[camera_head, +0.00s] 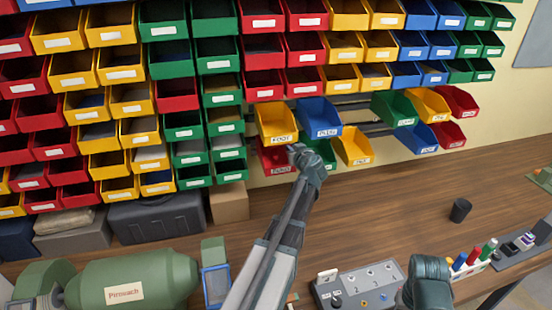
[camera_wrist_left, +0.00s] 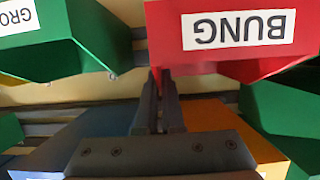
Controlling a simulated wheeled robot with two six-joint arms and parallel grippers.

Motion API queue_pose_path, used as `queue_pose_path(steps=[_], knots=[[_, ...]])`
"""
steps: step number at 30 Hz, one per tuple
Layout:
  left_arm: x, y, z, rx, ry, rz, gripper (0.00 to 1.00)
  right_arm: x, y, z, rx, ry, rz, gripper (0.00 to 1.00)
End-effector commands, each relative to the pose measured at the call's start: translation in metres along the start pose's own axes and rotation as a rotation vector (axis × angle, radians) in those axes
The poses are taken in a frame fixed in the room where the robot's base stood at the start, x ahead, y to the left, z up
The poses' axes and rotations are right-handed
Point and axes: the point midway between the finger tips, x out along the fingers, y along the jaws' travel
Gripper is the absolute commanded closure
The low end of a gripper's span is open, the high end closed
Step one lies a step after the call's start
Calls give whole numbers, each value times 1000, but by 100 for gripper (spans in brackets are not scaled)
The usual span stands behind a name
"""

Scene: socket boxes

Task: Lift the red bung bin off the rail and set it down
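The red bung bin (camera_head: 267,157) sits in the lower row on the wall rail, left of my left gripper (camera_head: 295,150) and below a yellow bin. In the left wrist view the bung bin (camera_wrist_left: 235,65) is upside down with its BUNG label readable. The left gripper (camera_wrist_left: 160,82) has its fingers close together at the bin's edge, with a red sliver between the tips; it looks shut on the side wall. The bin still appears level with its neighbours. Part of my right gripper (camera_head: 430,285) shows at the bottom; its fingers are hidden.
A yellow bin (camera_head: 277,123) and a blue bin (camera_head: 319,118) hang just above. A green bin (camera_wrist_left: 75,40) is beside the bung bin. The wooden bench (camera_head: 400,195) below has wide free room, with a black cup (camera_head: 460,210) at the right and a control box (camera_head: 362,285) in front.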

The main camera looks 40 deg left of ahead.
Motion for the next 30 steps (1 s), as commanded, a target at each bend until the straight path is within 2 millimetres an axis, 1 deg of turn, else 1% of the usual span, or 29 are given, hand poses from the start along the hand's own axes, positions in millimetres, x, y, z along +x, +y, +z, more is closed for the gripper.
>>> queue_pose_path(steps=[8, 11, 30], knots=[[0, 0, 0, 0, 0, 0, 100, 0, 0, 0, 0, 0, 0, 50], [-3, 0, 0, 1, 0, 1, 100, -1, 0, 0, 0, 0, 0, 50], [-51, -1, 13, 1, 0, 0, 100, -2, 0, 0, 0, 0, 0, 50]])
